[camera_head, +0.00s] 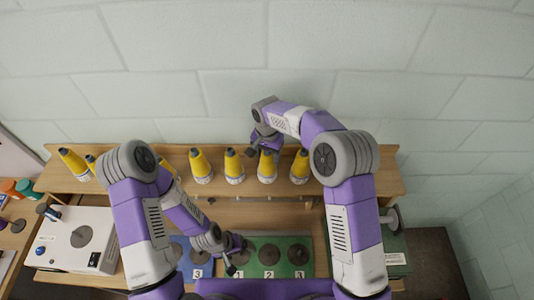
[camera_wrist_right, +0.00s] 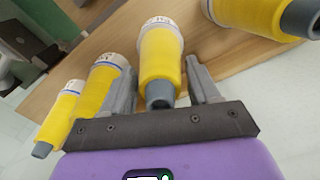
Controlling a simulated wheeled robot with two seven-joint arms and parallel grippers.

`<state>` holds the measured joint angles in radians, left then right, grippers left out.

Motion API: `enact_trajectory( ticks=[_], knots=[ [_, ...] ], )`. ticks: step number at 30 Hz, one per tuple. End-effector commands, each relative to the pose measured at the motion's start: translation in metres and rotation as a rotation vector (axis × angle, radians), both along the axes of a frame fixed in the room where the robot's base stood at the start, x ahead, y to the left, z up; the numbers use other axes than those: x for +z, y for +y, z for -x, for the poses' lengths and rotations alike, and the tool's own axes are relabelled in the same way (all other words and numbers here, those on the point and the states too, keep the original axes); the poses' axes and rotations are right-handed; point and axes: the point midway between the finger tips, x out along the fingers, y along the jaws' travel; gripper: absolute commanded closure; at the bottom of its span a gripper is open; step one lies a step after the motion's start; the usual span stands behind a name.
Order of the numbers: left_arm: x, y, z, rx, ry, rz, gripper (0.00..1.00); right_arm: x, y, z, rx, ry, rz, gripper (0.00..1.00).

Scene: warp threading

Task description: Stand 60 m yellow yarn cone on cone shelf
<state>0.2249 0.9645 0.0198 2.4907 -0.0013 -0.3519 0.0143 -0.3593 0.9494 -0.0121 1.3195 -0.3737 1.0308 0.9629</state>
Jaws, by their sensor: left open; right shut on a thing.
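Several yellow yarn cones with white bases stand on the wooden cone shelf (camera_head: 220,192). My right gripper (camera_head: 264,152) is shut on one yellow cone (camera_head: 267,170) in the right half of the row. In the right wrist view this cone (camera_wrist_right: 161,55) sits between the two fingers (camera_wrist_right: 163,88), its grey tip toward the palm. Its base label is too small to read surely. The cone looks upright, at or very near the shelf top. My left gripper (camera_head: 238,260) is open and empty, low over the green mat.
Neighbouring cones (camera_head: 233,167) (camera_head: 300,167) stand close on both sides of the held one. The green mat (camera_head: 262,242) with numbered dark discs lies in front of the shelf. A white box (camera_head: 75,245) stands at left. The wall is close behind.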

Motion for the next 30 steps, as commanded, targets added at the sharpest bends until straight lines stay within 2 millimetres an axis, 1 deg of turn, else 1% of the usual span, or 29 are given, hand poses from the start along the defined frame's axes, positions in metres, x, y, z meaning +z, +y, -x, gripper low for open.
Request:
enact_trajectory(
  ticks=[3, 9, 13, 14, 18, 26, 30],
  knots=[
    [0.0013, 0.0, -0.0001, 0.0, 0.0, 0.0, 0.14, -0.0044, 0.0001, -0.0004, 0.0, -0.002, -0.001, 0.61],
    [0.0008, 0.0, -0.0001, 0.0, 0.0, 0.0, 0.14, -0.0046, 0.0001, -0.0004, -0.001, -0.003, -0.001, 0.61],
    [-0.003, 0.0, -0.0001, 0.0, 0.0, 0.0, 0.14, -0.0089, 0.0, -0.0003, -0.001, -0.002, 0.0, 0.61],
    [-0.0024, 0.0, -0.0001, 0.0, 0.0, 0.0, 0.14, -0.0088, -0.0002, -0.0001, -0.001, -0.001, -0.001, 0.36],
    [-0.0017, 0.0, -0.0001, 0.0, 0.0, 0.0, 0.14, -0.008, -0.0002, -0.0001, -0.001, -0.001, -0.001, 0.15],
    [-0.0016, 0.0, -0.0001, 0.0, 0.0, 0.0, 0.14, -0.0076, -0.0002, -0.0001, -0.001, -0.001, -0.001, 0.14],
    [0.0017, 0.0, -0.0001, 0.0, 0.0, 0.0, 0.14, -0.0009, 0.0, -0.0007, -0.001, -0.003, -0.001, 0.14]
  ],
)
